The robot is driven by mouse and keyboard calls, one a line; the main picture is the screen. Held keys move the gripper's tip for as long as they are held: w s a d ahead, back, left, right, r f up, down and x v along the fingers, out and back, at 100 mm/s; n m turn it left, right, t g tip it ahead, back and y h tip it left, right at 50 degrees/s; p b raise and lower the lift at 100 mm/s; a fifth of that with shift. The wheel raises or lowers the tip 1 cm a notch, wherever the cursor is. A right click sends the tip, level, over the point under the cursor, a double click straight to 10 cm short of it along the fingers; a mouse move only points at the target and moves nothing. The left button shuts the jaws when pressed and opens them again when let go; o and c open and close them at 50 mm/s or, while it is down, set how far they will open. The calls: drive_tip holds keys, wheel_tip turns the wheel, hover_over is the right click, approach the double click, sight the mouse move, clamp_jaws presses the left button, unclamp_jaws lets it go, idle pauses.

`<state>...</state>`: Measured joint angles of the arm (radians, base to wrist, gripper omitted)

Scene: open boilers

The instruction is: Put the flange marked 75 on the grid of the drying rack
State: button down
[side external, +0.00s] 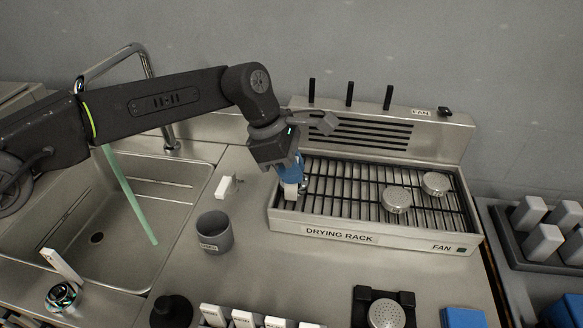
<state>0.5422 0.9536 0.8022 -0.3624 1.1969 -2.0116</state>
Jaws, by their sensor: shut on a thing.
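My gripper (291,188), with blue fingers and pale tips, points down over the left end of the drying rack's grid (345,185). It is shut on a small metal piece (304,184), apparently the flange, mostly hidden behind the fingers. No mark 75 can be read on it. I cannot tell whether the piece touches the grid bars. The drying rack (287,226) is a steel tray with dark bars and a label on its front.
Two round metal pieces (397,199) (436,183) lie on the right part of the grid. Upright dark handles (349,94) rise behind it. A grey cup (214,233) and the sink (60,235) are to the left. The grid's middle is free.

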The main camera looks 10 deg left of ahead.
drive_tip(key=shift+f, duration=0.2)
drive_tip(key=c, duration=1.2)
unclamp_jaws()
drive_tip(key=v, duration=1.2)
drive_tip(key=shift+r, duration=0.15)
